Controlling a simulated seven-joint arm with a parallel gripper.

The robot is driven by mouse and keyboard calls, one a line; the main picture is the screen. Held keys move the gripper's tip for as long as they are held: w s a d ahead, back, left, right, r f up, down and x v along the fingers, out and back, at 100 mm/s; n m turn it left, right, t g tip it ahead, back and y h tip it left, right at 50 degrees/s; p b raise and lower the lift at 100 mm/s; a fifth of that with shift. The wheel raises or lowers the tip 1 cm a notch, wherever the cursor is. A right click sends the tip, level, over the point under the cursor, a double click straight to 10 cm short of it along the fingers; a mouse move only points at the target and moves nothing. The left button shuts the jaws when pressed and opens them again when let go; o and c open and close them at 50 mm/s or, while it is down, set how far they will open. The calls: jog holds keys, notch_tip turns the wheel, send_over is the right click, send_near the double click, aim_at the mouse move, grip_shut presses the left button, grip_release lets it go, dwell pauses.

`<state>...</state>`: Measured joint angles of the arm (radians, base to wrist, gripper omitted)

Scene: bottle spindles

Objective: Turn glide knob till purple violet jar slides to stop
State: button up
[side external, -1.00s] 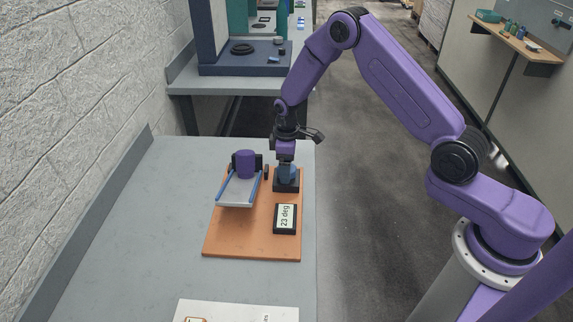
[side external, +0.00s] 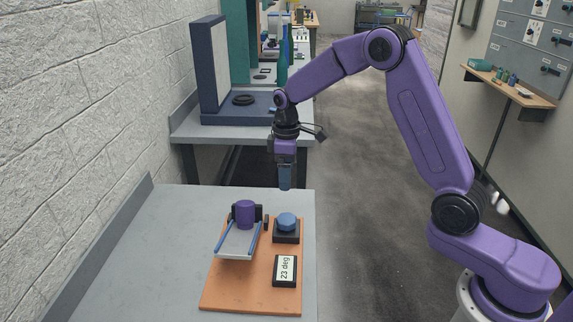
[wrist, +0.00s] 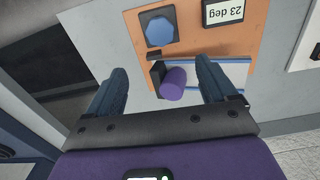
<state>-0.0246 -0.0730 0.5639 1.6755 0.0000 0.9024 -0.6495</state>
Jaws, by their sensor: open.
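The purple jar (side external: 244,213) stands at the far end of a pale ramp with blue side rails (side external: 238,241), beside dark blocks; it also shows in the wrist view (wrist: 173,83). The blue knob (side external: 287,222) sits on a dark square base to the right of the jar, and is uncovered in the wrist view (wrist: 160,30). A display (side external: 285,270) in front of the knob reads "23 deg". My gripper (side external: 285,187) is above and behind the knob, apart from it. Its fingers (wrist: 160,68) are open and empty in the wrist view.
An orange board (side external: 225,298) carries the ramp, knob and display on a grey table (side external: 130,255). A wall borders the left. Behind is another bench with a dark blue stand (side external: 235,116) and bottles. Free table lies left of the board.

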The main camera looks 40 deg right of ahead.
aim_at(287, 219)
notch_tip(287, 219, up, 2)
dwell(0.5)
jog(key=shift+n, duration=0.7)
notch_tip(287, 219, down, 17)
jog(key=shift+d+f, duration=0.1)
jog(key=shift+f, duration=0.1)
jog(key=c, duration=1)
